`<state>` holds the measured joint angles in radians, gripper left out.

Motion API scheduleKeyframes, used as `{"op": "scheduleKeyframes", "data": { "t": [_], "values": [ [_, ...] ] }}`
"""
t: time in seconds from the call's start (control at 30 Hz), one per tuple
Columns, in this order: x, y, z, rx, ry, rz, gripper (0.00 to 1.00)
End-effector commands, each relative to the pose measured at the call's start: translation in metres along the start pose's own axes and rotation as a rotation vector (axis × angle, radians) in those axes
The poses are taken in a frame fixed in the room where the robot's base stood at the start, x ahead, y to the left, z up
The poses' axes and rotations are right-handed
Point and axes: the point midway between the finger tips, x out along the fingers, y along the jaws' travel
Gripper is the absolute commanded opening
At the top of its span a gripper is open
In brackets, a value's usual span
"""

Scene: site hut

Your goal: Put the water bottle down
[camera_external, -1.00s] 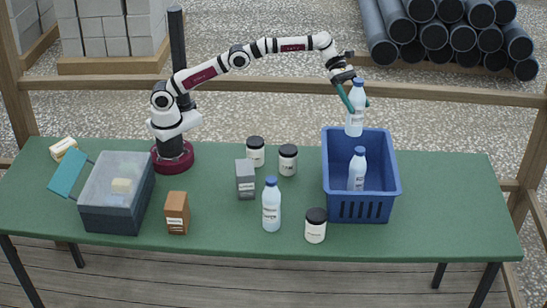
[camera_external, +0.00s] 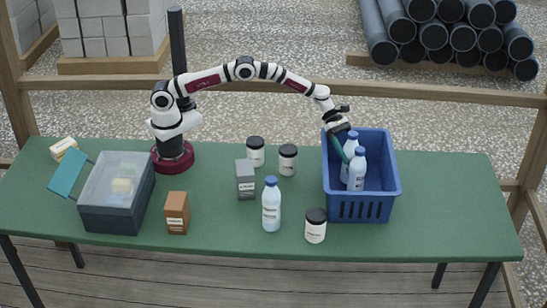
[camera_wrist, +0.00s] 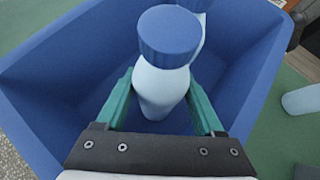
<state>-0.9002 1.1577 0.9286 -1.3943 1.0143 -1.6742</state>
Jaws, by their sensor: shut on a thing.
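My gripper (camera_wrist: 158,108) is shut on a pale water bottle (camera_wrist: 160,85) with a blue cap. In the external view this held bottle (camera_external: 347,164) stands about upright inside the blue crate (camera_external: 358,209), and my gripper (camera_external: 347,150) reaches in from above on its left side. A second water bottle (camera_external: 357,170) stands in the crate beside it, and partly hides it. In the wrist view the second bottle shows behind the held one. I cannot tell whether the held bottle's base touches the crate floor. A third water bottle (camera_external: 271,205) stands on the green table.
Jars (camera_external: 316,226) (camera_external: 288,160) (camera_external: 255,152) stand left of the crate, with a grey box (camera_external: 245,180) and a brown box (camera_external: 176,213). A lidded grey bin (camera_external: 112,215) is at the left. The table (camera_external: 440,200) right of the crate is clear.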

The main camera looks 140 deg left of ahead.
Motion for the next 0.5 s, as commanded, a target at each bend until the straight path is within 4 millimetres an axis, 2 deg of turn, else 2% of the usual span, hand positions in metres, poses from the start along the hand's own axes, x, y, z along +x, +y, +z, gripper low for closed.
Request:
{"op": "scheduleKeyframes", "data": {
  "t": [0.07,0.37,0.4,0.5],
  "values": [
    [0.0052,0.0004,-0.0065,0.001,-0.001,0.002,0.0],
    [0.0066,0.0006,-0.008,0.001,-0.002,0.002,0.0],
    [0.0074,0.0003,-0.0095,0.0,-0.001,0.001,0.71],
    [0.0072,0.0003,-0.0091,0.0,-0.001,0.001,0.9]
  ]
}}
